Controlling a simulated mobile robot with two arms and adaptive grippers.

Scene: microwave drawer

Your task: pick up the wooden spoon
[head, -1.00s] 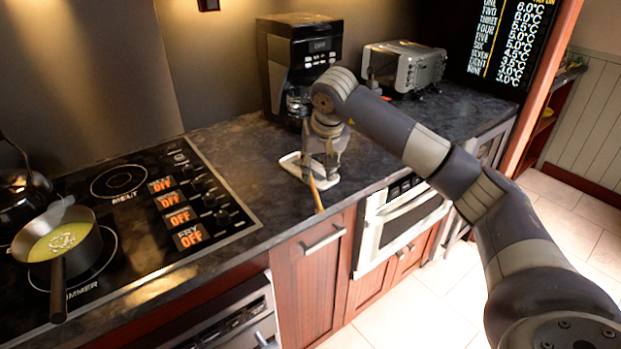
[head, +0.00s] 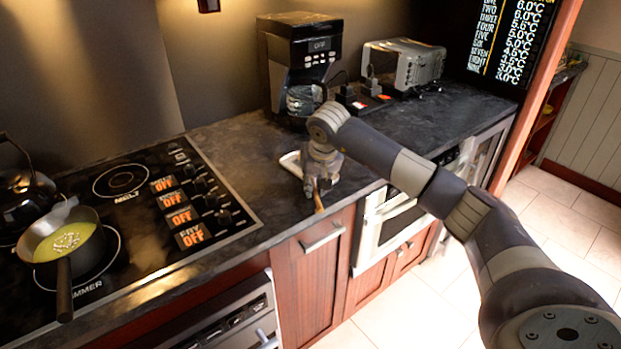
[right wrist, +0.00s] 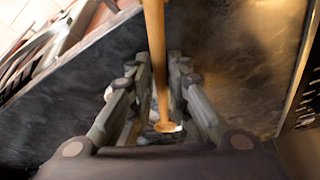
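In the right wrist view the spoon's long stick (right wrist: 155,40) runs between the two fingers of the right gripper (right wrist: 161,62). A narrow gap seems to show beside it, so the fingers look open around it, not clamped. A white spoon rest (head: 290,163) lies behind the gripper, partly hidden. My left gripper is not in view.
The black stove top (head: 130,215) with a pan of yellow food (head: 68,243) is to the left. A coffee maker (head: 297,65) and a toaster (head: 403,66) stand behind. The dark counter between stove and gripper is clear. Drawers are below the edge.

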